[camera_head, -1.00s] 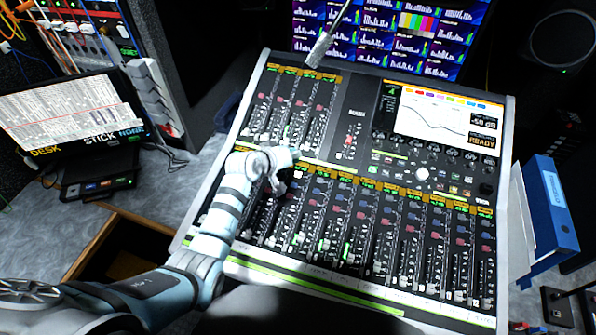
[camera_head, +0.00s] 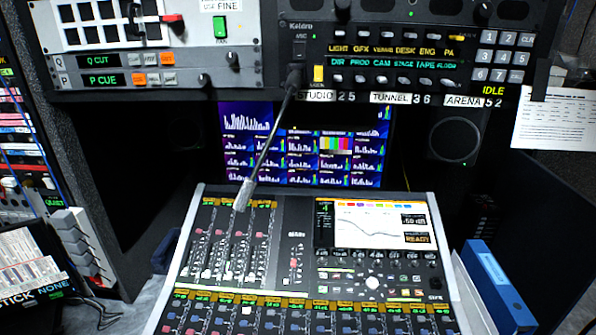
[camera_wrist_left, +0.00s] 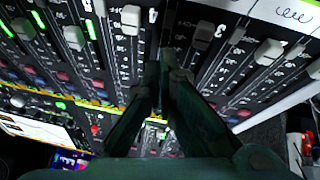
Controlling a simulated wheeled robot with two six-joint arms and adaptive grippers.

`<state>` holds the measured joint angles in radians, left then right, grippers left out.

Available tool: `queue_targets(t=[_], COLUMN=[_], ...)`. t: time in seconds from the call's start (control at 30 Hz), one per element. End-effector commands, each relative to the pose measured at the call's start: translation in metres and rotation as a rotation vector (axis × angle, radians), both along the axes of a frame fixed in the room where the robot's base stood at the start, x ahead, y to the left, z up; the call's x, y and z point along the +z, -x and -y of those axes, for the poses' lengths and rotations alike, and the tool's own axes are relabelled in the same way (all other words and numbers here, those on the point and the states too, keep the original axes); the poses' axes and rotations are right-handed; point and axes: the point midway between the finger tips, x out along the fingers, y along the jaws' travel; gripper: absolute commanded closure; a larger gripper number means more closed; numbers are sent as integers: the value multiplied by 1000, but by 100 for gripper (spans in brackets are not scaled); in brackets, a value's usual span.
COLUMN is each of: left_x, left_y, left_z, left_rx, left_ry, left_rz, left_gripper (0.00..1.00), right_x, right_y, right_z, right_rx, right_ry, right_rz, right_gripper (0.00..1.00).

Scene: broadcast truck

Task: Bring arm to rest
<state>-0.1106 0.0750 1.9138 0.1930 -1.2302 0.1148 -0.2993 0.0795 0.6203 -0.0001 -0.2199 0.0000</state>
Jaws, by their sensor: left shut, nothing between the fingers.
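My left gripper (camera_wrist_left: 165,65) shows in the left wrist view with its two dark fingers together and nothing between them. It is over the fader area of the mixing console (camera_wrist_left: 225,75), close to the fader caps; whether it touches any of them I cannot tell. In the head view the console (camera_head: 300,230) stands at the bottom middle, its lower part cut off by the frame edge. Neither arm shows in the head view. My right gripper is in no current view.
An intercom panel (camera_head: 400,50) and a cue panel (camera_head: 150,75) hang above a monitor (camera_head: 300,160).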

Motion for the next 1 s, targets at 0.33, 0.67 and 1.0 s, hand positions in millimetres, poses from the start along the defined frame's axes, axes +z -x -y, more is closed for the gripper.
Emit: queue_targets(t=[0.33, 0.67, 1.0], left_x=[19, -58, -219], left_y=[150, 177, 221], left_z=[-32, -48, -62], left_rx=[-99, -113, -100], left_ry=[-226, -274, -260], left_rz=[-193, -292, -378], left_gripper=[100, 100, 100], right_x=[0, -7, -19], right_y=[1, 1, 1], right_z=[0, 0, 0], right_rx=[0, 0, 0], right_ry=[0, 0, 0], right_rz=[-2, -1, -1], right_gripper=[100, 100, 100])
